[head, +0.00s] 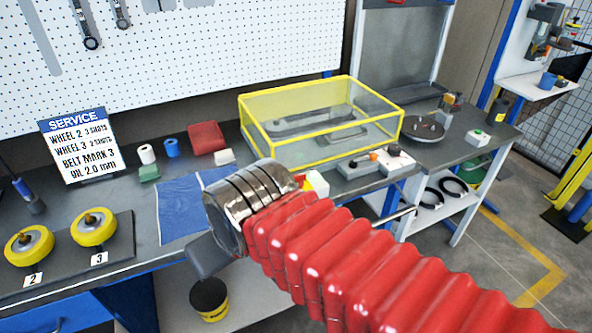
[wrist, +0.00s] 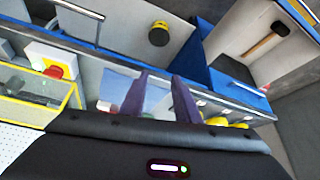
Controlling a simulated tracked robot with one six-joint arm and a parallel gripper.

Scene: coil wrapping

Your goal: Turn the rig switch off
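I cannot tell for sure which control is the rig switch. A low grey control box (head: 372,161) with an orange knob and a dark, red-topped knob stands at the right front of the yellow-framed clear guard (head: 322,125). A white box with a red button on yellow (wrist: 52,70) shows left in the wrist view; in the head view it is partly hidden behind my arm (head: 315,183). My gripper (wrist: 161,76) has its two fingers apart with nothing between them, over the bench front.
Two yellow wheels (head: 93,227) sit on a dark plate at left. A blue cloth (head: 182,210), small rolls and a service sign (head: 78,145) lie or stand behind. A box with a green button (head: 477,138) stands far right. A yellow-black tub (head: 209,299) is below.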

